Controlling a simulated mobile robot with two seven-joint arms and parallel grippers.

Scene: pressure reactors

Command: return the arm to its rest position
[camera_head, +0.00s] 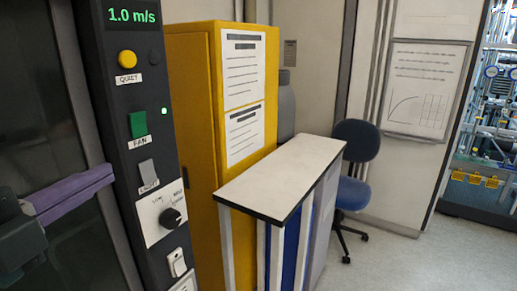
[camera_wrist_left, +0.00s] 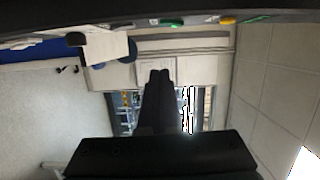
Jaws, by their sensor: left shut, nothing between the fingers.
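My left gripper (camera_head: 104,174) comes in from the left edge of the head view. Its long purple fingers are shut together with nothing between them and point right. They pass in front of the dark glass and overlap the left edge of the control panel (camera_head: 152,189) in the picture; I cannot tell how far apart they are. In the left wrist view the shut fingers (camera_wrist_left: 160,76) look black and point into open room. My right gripper is not in view.
The panel has a yellow button (camera_head: 127,59), a green fan switch (camera_head: 138,124) and a dark knob (camera_head: 171,217). A yellow cabinet (camera_head: 196,120), a white-topped bench (camera_head: 282,178) and a blue chair (camera_head: 353,192) stand beyond. Floor (camera_head: 395,262) is clear at the lower right.

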